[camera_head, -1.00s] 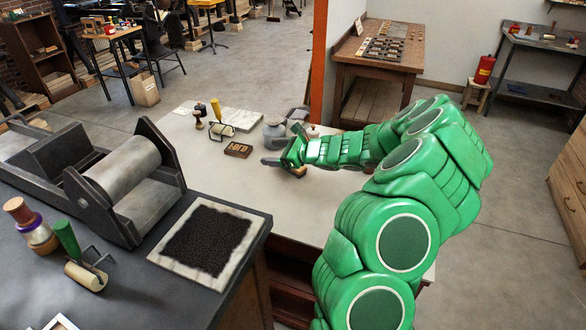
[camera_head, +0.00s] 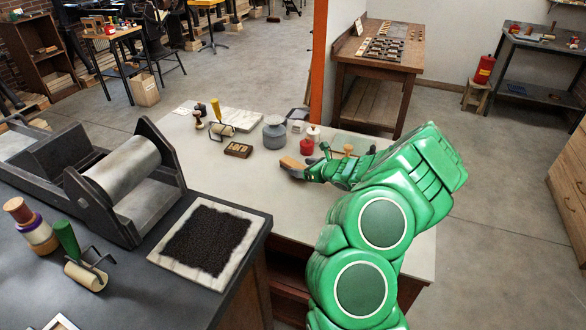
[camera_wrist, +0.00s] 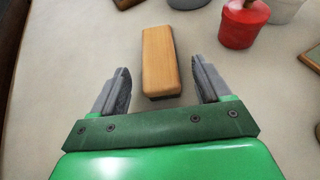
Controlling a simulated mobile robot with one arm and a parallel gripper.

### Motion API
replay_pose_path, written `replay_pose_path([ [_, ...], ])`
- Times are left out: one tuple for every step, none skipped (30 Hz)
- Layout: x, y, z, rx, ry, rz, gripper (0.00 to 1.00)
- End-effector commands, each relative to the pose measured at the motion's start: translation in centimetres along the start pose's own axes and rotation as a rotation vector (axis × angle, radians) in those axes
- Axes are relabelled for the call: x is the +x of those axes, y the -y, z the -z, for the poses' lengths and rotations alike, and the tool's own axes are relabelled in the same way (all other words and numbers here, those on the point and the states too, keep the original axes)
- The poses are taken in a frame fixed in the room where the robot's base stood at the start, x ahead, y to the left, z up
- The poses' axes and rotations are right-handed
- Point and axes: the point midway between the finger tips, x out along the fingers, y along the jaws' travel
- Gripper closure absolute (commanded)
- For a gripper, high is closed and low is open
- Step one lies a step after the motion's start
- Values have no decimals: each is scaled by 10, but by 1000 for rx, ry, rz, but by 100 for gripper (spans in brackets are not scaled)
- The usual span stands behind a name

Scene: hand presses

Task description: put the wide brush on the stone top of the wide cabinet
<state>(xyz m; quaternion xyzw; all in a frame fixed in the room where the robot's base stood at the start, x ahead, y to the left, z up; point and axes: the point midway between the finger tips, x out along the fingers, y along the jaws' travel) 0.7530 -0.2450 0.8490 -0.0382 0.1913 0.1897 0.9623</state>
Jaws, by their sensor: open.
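A tan wooden block (camera_head: 291,162), which looks like the wide brush, lies on the pale tabletop (camera_head: 350,205). In the wrist view the block (camera_wrist: 160,58) lies lengthwise ahead of my gripper (camera_wrist: 161,82), its near end between the two grey fingers. A clear gap shows on each side. My gripper (camera_head: 306,166) is open and empty, low over the pale top. Its bristles cannot be made out. A dark worktop (camera_head: 232,282) stands at the left front; I cannot tell which top is the stone one.
A red pot (camera_head: 306,147) and a grey jar (camera_head: 274,133) stand close behind the block. A type block (camera_head: 238,150) and a yellow-handled roller (camera_head: 219,125) lie further left. The dark worktop holds an inked slab (camera_head: 208,240), a press (camera_head: 125,180) and a green-handled roller (camera_head: 78,255).

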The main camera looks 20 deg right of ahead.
Motion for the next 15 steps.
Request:
replay_pose_path([
  [4, -1, 0, -1, -1, -1, 23],
  [7, -1, -1, -2, -1, -3, 23],
  [12, -2, -2, -2, -1, -4, 23],
  [16, -2, -2, -2, -1, -4, 23],
  [20, -2, -2, -2, -2, -5, 23],
  [26, -3, -3, -2, -2, -7, 23],
  [30, -3, -4, -1, -2, -7, 23],
  [33, -3, -4, -1, -2, -7, 23],
  [37, -2, -3, 1, -2, -5, 23],
  [39, -2, -3, 1, -2, -5, 23],
  [42, -2, -4, 0, -2, -4, 23],
  [45, -2, -4, 0, -1, -4, 23],
  [46, -1, -4, 0, -1, -4, 23],
  [48, -1, -5, 0, 0, -3, 23],
  [49, -1, -5, 0, 0, -2, 23],
])
